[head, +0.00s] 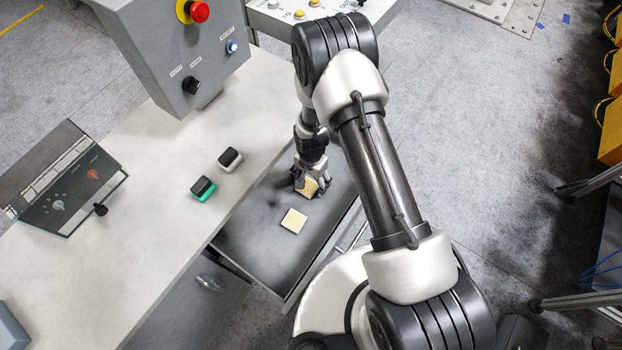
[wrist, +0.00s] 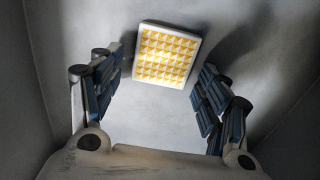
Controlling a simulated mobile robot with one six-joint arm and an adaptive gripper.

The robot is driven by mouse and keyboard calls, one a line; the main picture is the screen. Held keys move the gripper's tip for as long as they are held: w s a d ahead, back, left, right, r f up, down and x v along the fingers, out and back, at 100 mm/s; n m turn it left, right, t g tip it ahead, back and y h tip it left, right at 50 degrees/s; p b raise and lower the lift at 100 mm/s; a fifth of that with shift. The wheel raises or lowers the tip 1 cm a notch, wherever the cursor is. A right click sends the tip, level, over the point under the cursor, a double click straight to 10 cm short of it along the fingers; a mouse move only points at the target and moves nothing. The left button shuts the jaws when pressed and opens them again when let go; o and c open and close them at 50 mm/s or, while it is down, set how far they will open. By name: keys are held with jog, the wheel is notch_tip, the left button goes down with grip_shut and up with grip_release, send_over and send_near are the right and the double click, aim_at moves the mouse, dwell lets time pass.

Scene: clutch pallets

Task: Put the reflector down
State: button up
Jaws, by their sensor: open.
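A square white-framed reflector with a yellow checked face (wrist: 166,55) lies on the grey drawer floor in the wrist view, between and slightly beyond my fingertips. It also shows in the head view (head: 310,188), partly covered by my gripper (head: 309,183). In the wrist view my gripper (wrist: 161,78) is open, with a finger on each side of the reflector and a visible gap to both.
The drawer walls stand close around my gripper. On the worktop (head: 150,180) stand a green-based black block (head: 203,189), a white-based black block (head: 230,159), a control box (head: 70,185) and a grey panel with a red button (head: 199,11).

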notch_tip(320, 180, up, 12)
jog(key=p, duration=0.3)
jog(key=shift+r, duration=0.25)
notch_tip(320, 180, up, 11)
jog(key=n, duration=0.1)
send_over(311, 182)
jog(key=w+d, duration=0.1)
jog(key=d, duration=0.1)
jog(key=s+d+r+n+t, duration=0.1)
jog(key=s+d+r, duration=0.1)
jog(key=r, duration=0.5)
jog(key=s+d+r+n+t, duration=0.1)
jog(key=s+d+r, duration=0.1)
jog(key=r, duration=0.5)
jog(key=s+d+r+n+t, duration=0.1)
jog(key=s+d+r+n, duration=0.1)
jog(key=s+r, duration=0.4)
jog(key=s+d+r+n+t, duration=0.1)
jog(key=s+d+r+n, duration=0.1)
jog(key=s+r, duration=0.5)
jog(key=s+d, duration=0.1)
jog(key=s, duration=0.4)
jog(key=shift+d+r+n+t, duration=0.15)
jog(key=shift+r+n+t, duration=0.1)
jog(key=shift+n+t, duration=0.05)
jog(key=shift+w, duration=0.1)
